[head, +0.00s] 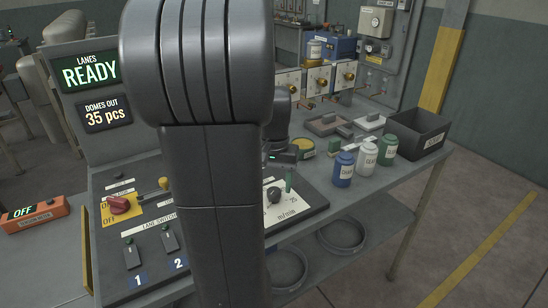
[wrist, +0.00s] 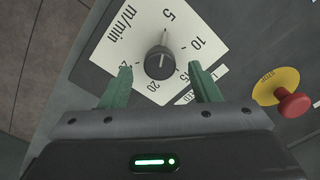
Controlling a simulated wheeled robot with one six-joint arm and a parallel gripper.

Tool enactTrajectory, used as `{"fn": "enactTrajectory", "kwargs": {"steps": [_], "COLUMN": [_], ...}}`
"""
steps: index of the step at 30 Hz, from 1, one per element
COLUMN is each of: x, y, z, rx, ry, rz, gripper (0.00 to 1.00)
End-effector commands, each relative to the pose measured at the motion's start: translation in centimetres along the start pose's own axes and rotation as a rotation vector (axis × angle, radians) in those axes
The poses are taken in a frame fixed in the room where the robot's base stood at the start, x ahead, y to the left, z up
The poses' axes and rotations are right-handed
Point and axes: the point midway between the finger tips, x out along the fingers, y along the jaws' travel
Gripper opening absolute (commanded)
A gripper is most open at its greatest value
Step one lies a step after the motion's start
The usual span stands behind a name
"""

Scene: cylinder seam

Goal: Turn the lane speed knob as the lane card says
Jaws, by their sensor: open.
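The lane speed knob (wrist: 160,60) is black and round, on a white dial plate (wrist: 115,48) marked m/min with numbers from 5 upward. A light line at the knob's upper edge points toward the 5. My gripper (wrist: 160,72) is open, with one green finger on each side of the knob, apart from it. In the head view the knob (head: 273,194) shows just right of my arm, with a green finger (head: 290,181) beside it. I cannot make out a lane card; my arm hides part of the panel.
A red button (wrist: 293,103) on a yellow disc is right of the dial. The head view shows a LANES READY screen (head: 90,72), lane switches (head: 132,256), blue (head: 343,169), white (head: 366,159) and green (head: 388,150) jars, and a dark bin (head: 420,133).

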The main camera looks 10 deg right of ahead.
Motion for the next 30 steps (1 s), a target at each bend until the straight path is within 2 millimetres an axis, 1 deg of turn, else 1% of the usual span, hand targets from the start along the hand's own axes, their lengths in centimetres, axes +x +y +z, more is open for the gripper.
{"fn": "enactTrajectory", "kwargs": {"steps": [1, 9, 12, 15, 18, 21, 30], "x": [-1.3, -7.5, -9.3, -10.6, -11.4, -11.7, -11.7], "y": [0.0, 0.0, 0.0, 0.0, 0.0, 0.0, 0.0], "z": [0.0, -0.1, 0.0, -0.1, 0.0, 0.0, 0.0], "rx": [0.000, 0.000, 0.000, -0.001, -0.001, -0.001, 0.000], "ry": [0.006, 0.006, 0.005, 0.003, 0.001, 0.002, 0.001], "rz": [-0.002, -0.001, -0.001, -0.001, 0.000, 0.000, 0.000], "gripper": [0.56, 0.56, 0.56, 0.56, 0.56, 0.56, 0.56]}}
